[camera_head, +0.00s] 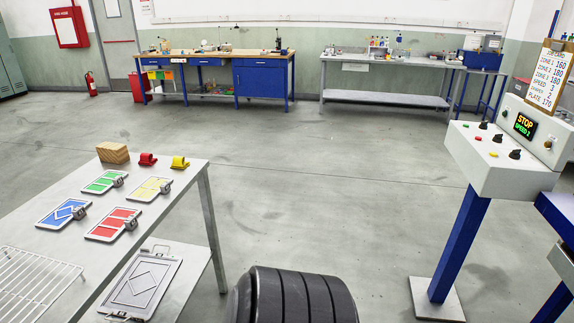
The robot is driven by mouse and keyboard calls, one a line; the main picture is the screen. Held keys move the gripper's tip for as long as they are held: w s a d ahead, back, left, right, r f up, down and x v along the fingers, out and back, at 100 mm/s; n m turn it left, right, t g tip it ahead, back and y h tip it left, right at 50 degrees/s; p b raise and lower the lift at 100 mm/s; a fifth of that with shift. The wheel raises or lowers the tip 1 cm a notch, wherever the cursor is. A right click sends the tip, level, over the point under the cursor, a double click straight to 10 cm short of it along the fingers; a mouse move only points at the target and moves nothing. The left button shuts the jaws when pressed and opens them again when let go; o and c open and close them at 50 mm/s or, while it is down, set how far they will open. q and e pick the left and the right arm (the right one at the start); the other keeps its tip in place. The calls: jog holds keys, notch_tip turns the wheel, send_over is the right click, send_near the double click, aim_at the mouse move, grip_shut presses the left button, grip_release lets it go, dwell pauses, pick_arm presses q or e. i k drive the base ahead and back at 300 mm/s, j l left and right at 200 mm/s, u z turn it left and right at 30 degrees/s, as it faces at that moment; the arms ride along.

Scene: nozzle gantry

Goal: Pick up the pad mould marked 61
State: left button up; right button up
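Several flat white-edged pads with small grey blocks at their edges lie on the grey table at left: a green one (104,181), a yellow one (149,189), a blue one (63,213) and a red one (113,224). A larger grey plate with a diamond outline (142,284) and a handle lies lower down, on the table's lower shelf. I cannot read a number 61 on any of these, so I cannot tell which is the pad mould marked 61. Neither of my grippers is in view.
The table (185,184) also bears a wooden block (113,153), red (147,160) and yellow (180,162) small pieces and a wire rack (36,280). A control console (495,160) stands at right on a blue post. The floor (330,190) between is open; workbenches line the back wall.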

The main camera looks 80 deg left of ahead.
aim_at(73, 208)
jog(key=i+u, duration=0.2)
jog(key=u, duration=3.8)
